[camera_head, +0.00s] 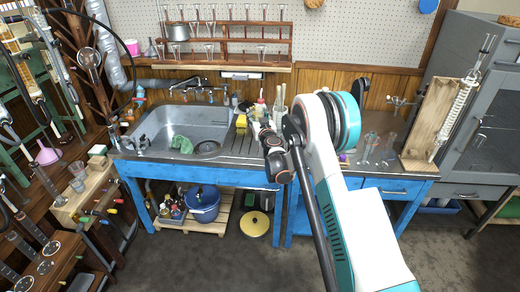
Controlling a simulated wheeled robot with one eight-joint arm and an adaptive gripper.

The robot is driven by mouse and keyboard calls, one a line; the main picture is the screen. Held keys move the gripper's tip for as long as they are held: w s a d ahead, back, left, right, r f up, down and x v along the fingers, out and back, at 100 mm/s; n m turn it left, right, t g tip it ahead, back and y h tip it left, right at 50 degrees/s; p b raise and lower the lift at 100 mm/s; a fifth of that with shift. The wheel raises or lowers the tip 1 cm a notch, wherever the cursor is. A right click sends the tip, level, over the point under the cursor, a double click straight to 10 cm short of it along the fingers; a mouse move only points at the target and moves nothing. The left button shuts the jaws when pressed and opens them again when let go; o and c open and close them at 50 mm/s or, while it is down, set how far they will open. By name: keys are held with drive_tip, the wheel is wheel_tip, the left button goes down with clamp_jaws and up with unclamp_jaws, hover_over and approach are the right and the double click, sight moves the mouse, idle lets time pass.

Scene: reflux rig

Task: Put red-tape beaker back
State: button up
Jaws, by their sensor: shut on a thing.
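My gripper (268,133) is at the end of my arm, over the front part of the sink counter, just right of the sink. My dark wrist and white arm cover much of it. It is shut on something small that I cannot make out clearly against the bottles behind. Clear glassware (386,147) stands on the right part of the counter, beside the wooden stand. I cannot tell a red tape band on any beaker at this size.
The metal sink (187,124) is left of my gripper, with a green cloth (181,144) in it. Several bottles and a yellow sponge (241,121) stand close behind my gripper. A wooden stand (430,125) holds a glass condenser (462,100) at right. A glassware rack (225,40) hangs above.

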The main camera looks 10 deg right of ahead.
wheel_tip(320, 180, down, 15)
drive_tip(key=b, duration=0.4)
drive_tip(key=shift+r+b, duration=0.15)
drive_tip(key=shift+b, duration=0.15)
drive_tip(key=shift+r, duration=0.1)
drive_tip(key=o, duration=1.2)
